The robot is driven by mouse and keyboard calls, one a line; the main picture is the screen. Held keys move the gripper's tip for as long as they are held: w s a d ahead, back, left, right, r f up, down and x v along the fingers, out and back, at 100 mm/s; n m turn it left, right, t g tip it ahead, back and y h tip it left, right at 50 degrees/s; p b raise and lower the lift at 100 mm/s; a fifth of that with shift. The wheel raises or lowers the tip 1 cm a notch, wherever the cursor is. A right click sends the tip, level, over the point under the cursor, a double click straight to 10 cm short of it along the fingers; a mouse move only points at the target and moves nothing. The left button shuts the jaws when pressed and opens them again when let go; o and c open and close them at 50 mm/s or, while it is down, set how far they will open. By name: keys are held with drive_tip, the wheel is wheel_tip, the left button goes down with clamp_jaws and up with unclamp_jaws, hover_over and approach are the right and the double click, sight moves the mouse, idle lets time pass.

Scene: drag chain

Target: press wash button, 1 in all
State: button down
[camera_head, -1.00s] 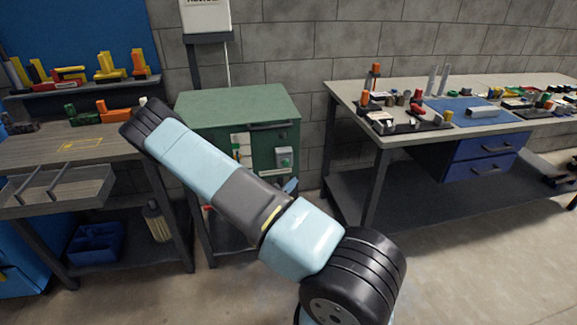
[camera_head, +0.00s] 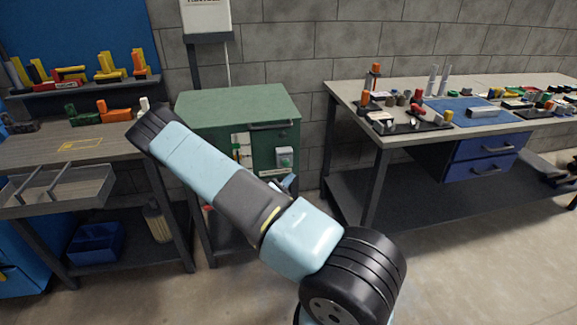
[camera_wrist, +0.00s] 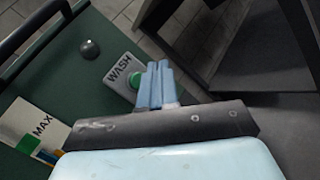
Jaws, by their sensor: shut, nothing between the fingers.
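The green wash button (camera_wrist: 135,80) sits on a grey plate (camera_wrist: 121,70) marked WASH on the front of the green cabinet (camera_wrist: 70,80). In the wrist view my gripper (camera_wrist: 158,72) is shut and empty, with its blue fingers just right of the button. Its left finger overlaps the button's right edge in the picture; I cannot tell whether they touch. In the head view the button (camera_head: 285,162) shows on the green cabinet (camera_head: 238,106), and my gripper (camera_head: 290,182) is partly hidden behind my arm, just below the button plate.
A dark handle (camera_wrist: 35,30) and a round knob (camera_wrist: 90,49) are on the cabinet front. A MAX label (camera_wrist: 38,128) is at lower left. A workbench (camera_head: 350,95) stands to the right, and another bench (camera_head: 70,150) to the left.

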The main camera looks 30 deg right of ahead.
drive_tip(key=shift+w+d, duration=0.25)
drive_tip(key=shift+w, duration=0.5)
drive_tip(key=shift+w+d, duration=0.2)
drive_tip(key=shift+w, duration=0.55)
drive_tip(key=shift+w+d, duration=0.25)
drive_tip(key=shift+w, duration=0.5)
drive_tip(key=shift+w, duration=0.1)
idle(0.3)
drive_tip(key=shift+w+d+r, duration=0.1)
drive_tip(key=shift+w, duration=0.35)
drive_tip(key=shift+w+d, duration=0.1)
drive_tip(key=shift+w, duration=0.4)
idle(0.9)
drive_tip(key=shift+s, duration=0.1)
drive_tip(key=shift+s+a, duration=0.25)
drive_tip(key=shift+s, duration=0.6)
drive_tip(key=shift+s+a, duration=0.25)
drive_tip(key=shift+s, duration=0.55)
drive_tip(key=shift+s+a, duration=0.2)
drive_tip(key=shift+s, duration=0.6)
drive_tip(key=shift+s+a, duration=0.25)
drive_tip(key=shift+s, duration=0.55)
